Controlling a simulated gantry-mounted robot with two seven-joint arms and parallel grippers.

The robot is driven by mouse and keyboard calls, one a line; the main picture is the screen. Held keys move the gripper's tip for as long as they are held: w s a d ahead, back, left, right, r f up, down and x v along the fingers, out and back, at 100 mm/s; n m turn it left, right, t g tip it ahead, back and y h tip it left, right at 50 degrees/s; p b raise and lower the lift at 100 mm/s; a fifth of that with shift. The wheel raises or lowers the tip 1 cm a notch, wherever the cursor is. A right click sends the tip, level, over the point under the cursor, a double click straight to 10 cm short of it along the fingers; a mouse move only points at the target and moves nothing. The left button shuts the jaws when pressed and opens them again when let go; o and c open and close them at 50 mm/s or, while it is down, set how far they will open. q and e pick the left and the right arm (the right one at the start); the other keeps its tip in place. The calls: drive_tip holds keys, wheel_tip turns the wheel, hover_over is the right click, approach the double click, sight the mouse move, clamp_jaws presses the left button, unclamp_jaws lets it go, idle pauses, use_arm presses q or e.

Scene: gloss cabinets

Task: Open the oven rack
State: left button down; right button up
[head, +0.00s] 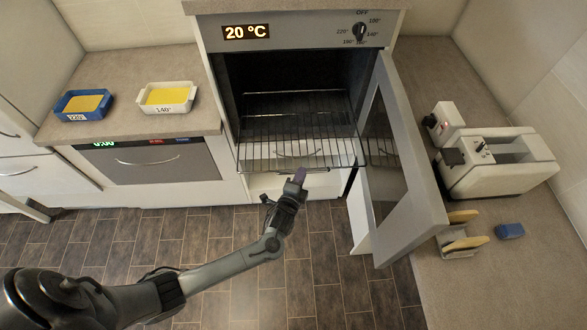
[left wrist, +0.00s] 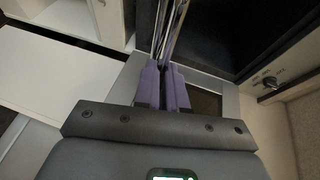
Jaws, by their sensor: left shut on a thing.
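The oven (head: 300,32) stands open, its door (head: 412,160) swung out to the right on a side hinge. The wire oven rack (head: 297,128) sticks out of the front of the oven over the floor. My left gripper (head: 298,176) is at the rack's front edge, shut on it. In the left wrist view the purple fingers of my left gripper (left wrist: 163,88) are close together with thin rack wires (left wrist: 170,35) running away from them. The exact grip point is too small to make out. My right gripper is not in view.
A blue dish (head: 83,104) and a white dish (head: 167,97), both with yellow contents, stand on the left counter. A toaster (head: 495,160), a holder with bread slices (head: 461,238) and a blue block (head: 509,231) are on the right counter. The floor before the oven is clear.

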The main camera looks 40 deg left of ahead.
use_arm(q)
drive_tip(key=shift+s, duration=0.1)
drive_tip(key=c, duration=1.2)
unclamp_jaws()
drive_tip(key=b+v, duration=0.1)
drive_tip(key=v, duration=0.9)
drive_tip(key=shift+s+d+r, duration=0.1)
drive_tip(key=shift+s+d, duration=0.05)
drive_tip(key=shift+s, duration=0.25)
drive_tip(key=shift+s, duration=0.1)
